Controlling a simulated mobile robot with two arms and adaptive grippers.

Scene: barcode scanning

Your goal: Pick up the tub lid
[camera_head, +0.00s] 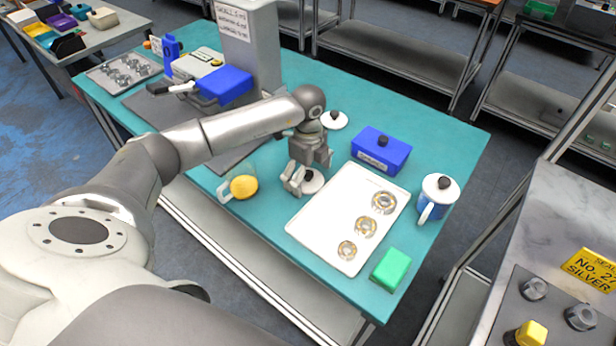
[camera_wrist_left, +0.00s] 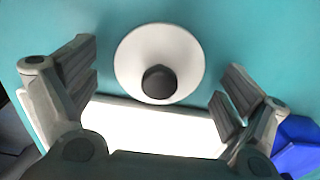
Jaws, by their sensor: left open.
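A round white lid with a black knob (camera_head: 314,184) lies on the teal table beside the left edge of a white tray. It shows between my fingers in the left wrist view (camera_wrist_left: 150,50). My left gripper (camera_head: 308,173) is open and empty just above this lid and partly hides it from the head camera. Its two fingers show apart on either side of the lid in the left wrist view (camera_wrist_left: 157,90). Another white lid with a black knob (camera_head: 334,120) is farther back. I cannot tell from markings which is the tub lid. My right gripper is not in view.
The white tray (camera_head: 320,215) holds three metal rings. Around it stand a blue box with a black knob (camera_head: 385,156), a blue-and-white lidded mug (camera_head: 433,200) and a green block (camera_head: 391,268). A clear cup with yellow contents (camera_head: 243,186) stands left of my gripper.

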